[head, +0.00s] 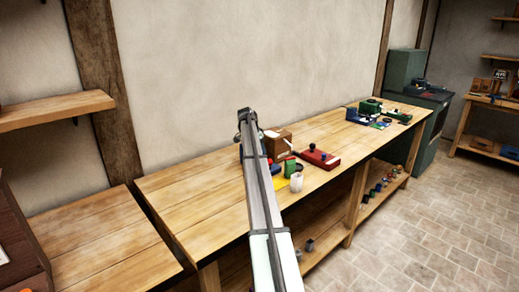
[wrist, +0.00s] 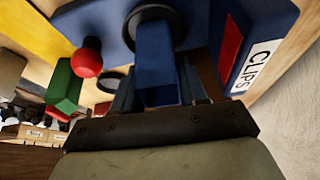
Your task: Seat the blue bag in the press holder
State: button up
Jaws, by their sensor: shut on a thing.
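In the wrist view, my gripper (wrist: 157,92) is shut on the blue bag (wrist: 156,62), which looks like a narrow blue block between the two dark fingers. A black ring (wrist: 138,14) lies beyond the bag's far end, on a broad blue plate (wrist: 200,10) that may be the press holder. The bag's far end overlaps the ring in the picture; I cannot tell whether it is inside it or apart from it. In the head view, my arm hides the gripper and the bag.
A blue and red box marked CLIPS (wrist: 262,50) is close on the right. A red ball knob (wrist: 87,60) and a green block (wrist: 64,85) are on the left. On the bench (head: 190,205) stand a brown box (head: 278,143), a red device (head: 320,160) and a white cup (head: 296,183).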

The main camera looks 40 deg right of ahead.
jog(key=shift+f, duration=0.5)
jog(key=o, duration=0.8)
jog(key=shift+v, duration=5.55)
